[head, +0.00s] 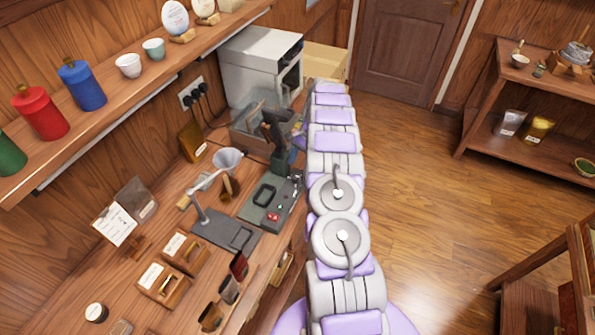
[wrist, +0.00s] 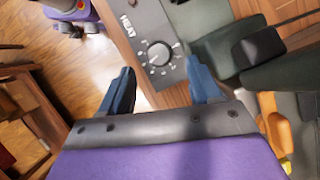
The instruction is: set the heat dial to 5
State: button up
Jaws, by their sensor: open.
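The heat dial (wrist: 158,53) is a round light knob on a dark grey panel (wrist: 143,22) marked HEAT. Tick marks and small numbers ring it, too small to read, and I cannot tell which number it points at. My gripper (wrist: 161,68) is open, with one blue-grey finger on each side of the dial in the wrist view. I cannot tell whether the fingers touch the knob or how far off it is. In the head view my arm covers that area, and I cannot make out the dial or my fingers.
A dark green press (head: 272,205) with a red button stands on the wooden bench, left of my arm. A white oven (head: 262,68) stands at the back. A metal stand (head: 228,235) and small wooden boxes are nearer. The floor (head: 415,190) at right is clear.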

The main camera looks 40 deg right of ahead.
jog(key=p+v, duration=0.3)
jog(key=v, duration=0.9)
jog(key=shift+d, duration=0.25)
jog(key=shift+r, duration=0.1)
jog(key=shift+w+a, duration=0.1)
